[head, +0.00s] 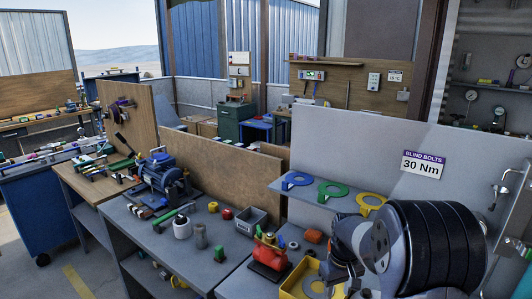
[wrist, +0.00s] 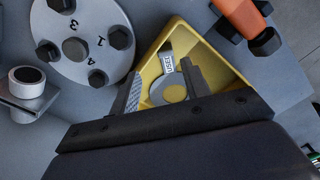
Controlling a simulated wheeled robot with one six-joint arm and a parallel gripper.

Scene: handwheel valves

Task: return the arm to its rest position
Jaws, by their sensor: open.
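My arm (head: 425,245) is in the lower right of the head view, reaching low over the near bench. In the wrist view my gripper (wrist: 164,88) is open, with its two fingers apart. The fingers are over a yellow tray (wrist: 157,52). A grey tagged piece with a round end (wrist: 170,92) shows between the fingers, inside the tray; I see no contact with it. In the head view the yellow tray (head: 287,291) is at the bottom edge, and my arm hides part of the area beside it.
A grey disc with dark bolts (wrist: 85,40) and an orange block (wrist: 238,16) are close to the tray. A red valve body (head: 270,254) stands left of it. Behind are a ledge with coloured rings (head: 332,190) and a grey panel (head: 350,145). Open air lies above the bench.

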